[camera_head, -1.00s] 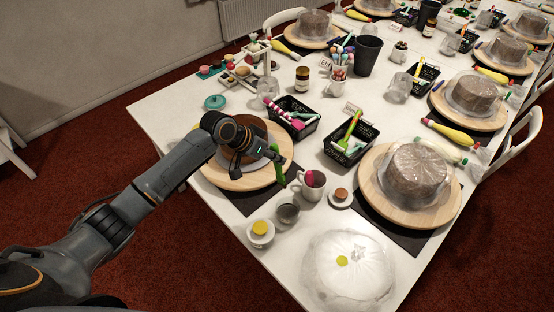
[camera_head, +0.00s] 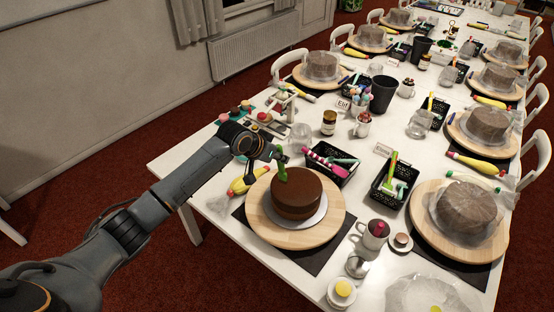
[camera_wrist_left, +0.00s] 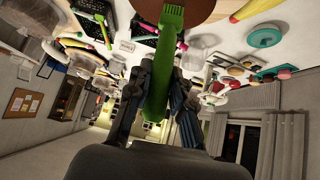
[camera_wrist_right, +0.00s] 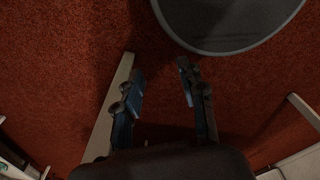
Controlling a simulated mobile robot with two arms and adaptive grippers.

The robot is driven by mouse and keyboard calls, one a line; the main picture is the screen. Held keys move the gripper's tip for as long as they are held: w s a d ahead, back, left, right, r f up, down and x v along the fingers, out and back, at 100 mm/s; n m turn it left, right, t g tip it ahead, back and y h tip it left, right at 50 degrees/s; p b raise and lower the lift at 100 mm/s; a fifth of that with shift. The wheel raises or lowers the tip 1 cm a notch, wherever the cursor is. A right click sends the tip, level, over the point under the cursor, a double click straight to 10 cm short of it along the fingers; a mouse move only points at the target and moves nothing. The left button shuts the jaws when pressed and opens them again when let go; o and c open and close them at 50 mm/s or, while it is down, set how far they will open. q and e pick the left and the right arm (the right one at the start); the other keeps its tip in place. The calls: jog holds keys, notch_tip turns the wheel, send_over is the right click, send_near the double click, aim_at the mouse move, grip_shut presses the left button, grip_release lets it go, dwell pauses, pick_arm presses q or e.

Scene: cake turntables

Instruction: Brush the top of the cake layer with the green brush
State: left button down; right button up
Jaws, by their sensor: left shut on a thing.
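The unwrapped brown cake layer (camera_head: 298,200) stands on a pale disc on the round wooden turntable (camera_head: 328,226) at the near end of the table. My left gripper (camera_head: 272,154) is beyond the cake's far left edge, shut on the green brush (camera_head: 283,166). The brush points down, its bristle end at or just above the far left part of the cake top; contact is unclear. In the left wrist view the brush (camera_wrist_left: 162,70) runs between the fingers, bristles toward the brown cake (camera_wrist_left: 200,10). My right gripper (camera_wrist_right: 160,90) is open and empty above the red carpet.
A black basket (camera_head: 328,172) with pink-striped tools stands behind the cake. A yellow piping bag (camera_head: 244,181) lies left of it. A mug (camera_head: 374,235) and metal cup (camera_head: 357,265) stand to the right. Another turntable (camera_head: 425,226) bears a wrapped cake (camera_head: 466,207).

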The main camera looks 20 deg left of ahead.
aim_at(279, 170)
pick_arm(q)
jog(key=f+b, duration=0.2)
jog(key=f, duration=0.1)
jog(key=shift+d, duration=0.35)
jog(key=f+b, duration=0.3)
jog(key=shift+a, duration=0.3)
jog(key=shift+d, duration=0.1)
jog(key=c, duration=1.8)
grip_release()
jog(key=shift+r, duration=0.1)
grip_shut()
pick_arm(e)
jog(key=f, duration=0.5)
jog(key=shift+w+d+f, duration=0.1)
jog(key=shift+d+f, duration=0.1)
jog(key=shift+f, duration=0.05)
jog(key=shift+d, duration=0.25)
pick_arm(q)
jog(key=shift+f+b, duration=0.3)
jog(key=shift+f, duration=0.15)
pick_arm(e)
jog(key=shift+f, duration=0.15)
jog(key=shift+a, duration=0.1)
